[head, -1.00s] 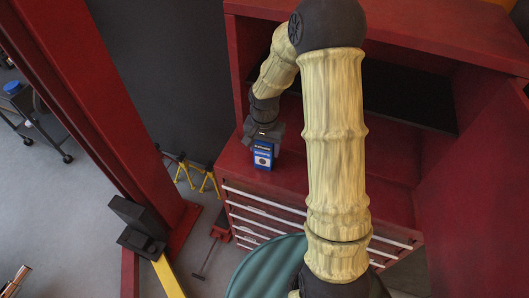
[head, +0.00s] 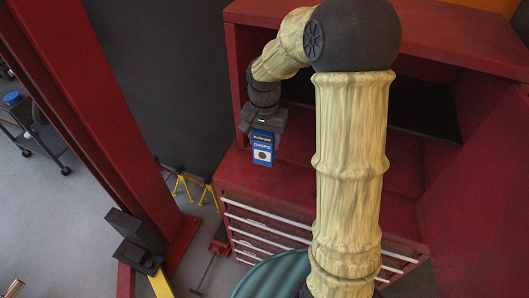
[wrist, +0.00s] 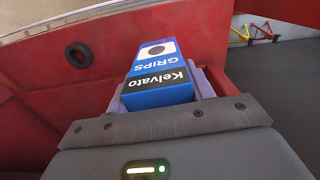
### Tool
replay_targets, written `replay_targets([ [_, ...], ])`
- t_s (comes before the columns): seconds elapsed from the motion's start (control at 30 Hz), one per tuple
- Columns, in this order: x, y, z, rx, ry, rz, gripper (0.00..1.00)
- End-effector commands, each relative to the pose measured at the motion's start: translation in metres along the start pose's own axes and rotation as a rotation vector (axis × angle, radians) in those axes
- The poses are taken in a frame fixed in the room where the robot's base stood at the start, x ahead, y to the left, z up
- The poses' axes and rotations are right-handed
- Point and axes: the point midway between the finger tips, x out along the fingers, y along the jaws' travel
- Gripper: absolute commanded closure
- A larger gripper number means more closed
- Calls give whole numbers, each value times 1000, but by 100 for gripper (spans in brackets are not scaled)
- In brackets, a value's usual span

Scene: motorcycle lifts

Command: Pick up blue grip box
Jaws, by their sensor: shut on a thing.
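The blue grip box (head: 262,150), blue with a black band and white "GRIPS" lettering, is at the left part of the red tool cabinet's top. It also shows in the wrist view (wrist: 158,75), with its lettering upside down. My gripper (head: 263,130) comes down from above and is shut on the box's upper part, one finger on each side. The box looks upright in the head view. I cannot tell whether its bottom touches the cabinet or hangs just above it.
The red tool cabinet (head: 290,200) has several drawers with pale handles and a raised red hutch (head: 430,50) behind. A dark ring (wrist: 80,55) shows on red in the wrist view. Yellow stands (head: 182,186) are on the floor. A red post (head: 110,120) rises at left.

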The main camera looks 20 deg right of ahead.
Motion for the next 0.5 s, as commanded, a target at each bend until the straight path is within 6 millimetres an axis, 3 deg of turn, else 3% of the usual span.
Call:
replay_targets([
  [0.2, -18, 0, 0, -1, 0, 0, 74],
  [0.5, -18, 0, 0, -1, 0, 1, 74],
])
